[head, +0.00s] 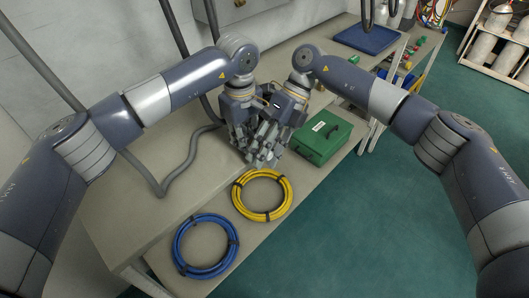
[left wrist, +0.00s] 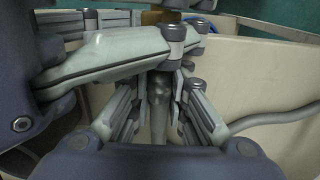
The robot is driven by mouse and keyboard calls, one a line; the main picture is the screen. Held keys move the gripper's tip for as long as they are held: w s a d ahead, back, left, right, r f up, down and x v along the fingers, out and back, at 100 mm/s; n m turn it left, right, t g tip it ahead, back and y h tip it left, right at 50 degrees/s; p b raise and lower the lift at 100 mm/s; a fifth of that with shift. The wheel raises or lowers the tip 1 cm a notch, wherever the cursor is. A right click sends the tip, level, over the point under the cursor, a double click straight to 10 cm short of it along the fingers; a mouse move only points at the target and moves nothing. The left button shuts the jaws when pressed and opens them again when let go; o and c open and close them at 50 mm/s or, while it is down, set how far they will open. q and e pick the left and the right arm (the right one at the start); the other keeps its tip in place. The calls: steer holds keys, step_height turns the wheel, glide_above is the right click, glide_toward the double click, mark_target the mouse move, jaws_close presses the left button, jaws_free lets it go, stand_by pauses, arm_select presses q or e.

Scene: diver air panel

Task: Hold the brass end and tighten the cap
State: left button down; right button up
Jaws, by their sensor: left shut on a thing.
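My left gripper (head: 246,145) and right gripper (head: 274,138) are close together over the bench, with their fingers overlapping in the head view. In the left wrist view, my left gripper (left wrist: 160,110) is shut around a grey, upright, hose-like piece (left wrist: 158,122). A small patch of the brass end (left wrist: 151,17) shows just beyond the fingers, at the top. A pale finger of the right gripper seems to cross in front there. The cap cannot be made out; the fingers hide it. Whether the right gripper is open or shut is hidden.
A grey hose (head: 185,170) curves over the bench (head: 145,205) left of the grippers. A yellow hose coil (head: 286,190) and a blue hose coil (head: 178,243) lie in front. A green box (head: 322,140) stands close on the right. A blue tray (head: 368,38) lies behind.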

steer(key=shift+t+h, duration=0.6)
steer(key=shift+d, duration=0.1)
steer(key=o, duration=0.6)
steer(key=shift+r, duration=0.15)
